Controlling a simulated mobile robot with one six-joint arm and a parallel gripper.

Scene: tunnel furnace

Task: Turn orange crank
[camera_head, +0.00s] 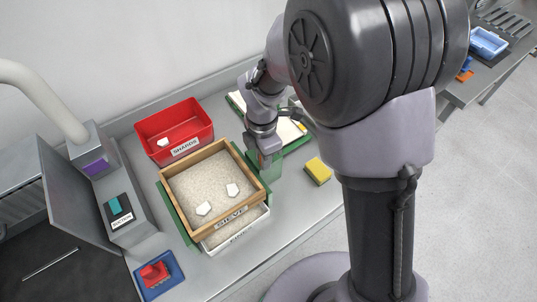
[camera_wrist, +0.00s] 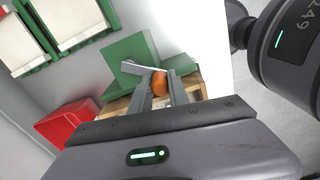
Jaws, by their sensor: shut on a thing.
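The orange crank knob (camera_wrist: 159,83) shows in the wrist view between the two fingers of my gripper (camera_wrist: 160,88), which is shut on it. A pale grey crank arm (camera_wrist: 143,67) runs beside the knob, in front of a green block (camera_wrist: 130,52). In the head view my gripper (camera_head: 267,156) points down at the right side of the wooden sieve (camera_head: 178,207); the crank is hidden there. The sieve holds sand and two white shards (camera_head: 232,189), over a white tray (camera_head: 238,238).
A red SHARDS bin (camera_head: 162,123) with a white piece stands behind the sieve. A yellow sponge (camera_head: 317,171) lies to the right. A control box (camera_head: 131,232) with a teal switch and a blue tray (camera_head: 142,287) stand left. Green-framed panels (camera_head: 237,103) lie behind my gripper.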

